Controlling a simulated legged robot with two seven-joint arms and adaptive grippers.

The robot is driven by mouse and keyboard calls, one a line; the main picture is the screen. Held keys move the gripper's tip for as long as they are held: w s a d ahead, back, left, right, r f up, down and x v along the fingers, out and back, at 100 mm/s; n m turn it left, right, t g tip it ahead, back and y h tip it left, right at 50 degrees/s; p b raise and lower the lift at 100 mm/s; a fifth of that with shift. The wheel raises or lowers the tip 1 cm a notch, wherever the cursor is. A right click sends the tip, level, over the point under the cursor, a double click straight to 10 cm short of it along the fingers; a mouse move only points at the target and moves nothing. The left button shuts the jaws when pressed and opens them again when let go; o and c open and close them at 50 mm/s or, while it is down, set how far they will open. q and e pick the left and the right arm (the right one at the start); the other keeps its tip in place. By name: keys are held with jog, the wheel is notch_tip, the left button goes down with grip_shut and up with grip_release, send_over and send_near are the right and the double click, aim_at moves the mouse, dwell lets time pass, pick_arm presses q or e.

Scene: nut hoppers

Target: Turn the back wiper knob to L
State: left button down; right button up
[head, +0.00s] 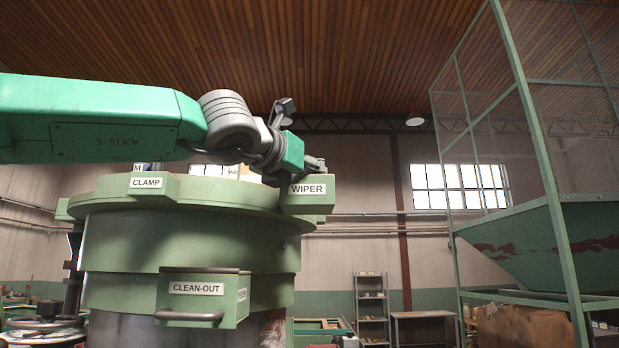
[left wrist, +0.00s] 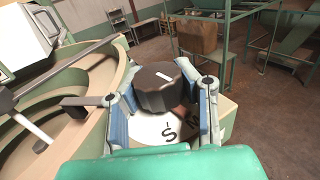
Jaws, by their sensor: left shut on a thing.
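The wiper knob (left wrist: 162,90) is dark and round with a white pointer line, and shows in the left wrist view. It sits on a white dial plate (left wrist: 150,130) with an S and other marks partly hidden by my fingers. The pointer line slants towards the upper left in that view. My left gripper (left wrist: 158,95) is shut on the knob, one finger on each side. In the head view the gripper (head: 316,164) is above the box labelled WIPER (head: 308,190), and the knob is hard to make out there. My right gripper is not in view.
The round green hopper (head: 190,245) carries a CLAMP box (head: 146,184) and a CLEAN-OUT hatch (head: 198,290) with a handle. A lever rod (left wrist: 75,62) crosses the hopper top left of my gripper. A mesh-sided frame (head: 540,160) stands at the right.

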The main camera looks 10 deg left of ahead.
pick_arm(q)
jog(key=shift+s+a+r, duration=0.1)
jog(key=shift+s+r, duration=0.05)
jog(key=shift+r, duration=0.4)
jog(key=c, duration=1.1)
grip_release()
jog(key=shift+o, duration=0.2)
jog(key=shift+s+f, duration=0.1)
jog(key=shift+s, duration=0.1)
jog(key=shift+f, duration=0.1)
jog(key=shift+w+f, duration=0.1)
jog(key=shift+a, duration=0.15)
jog(key=v, duration=1.2)
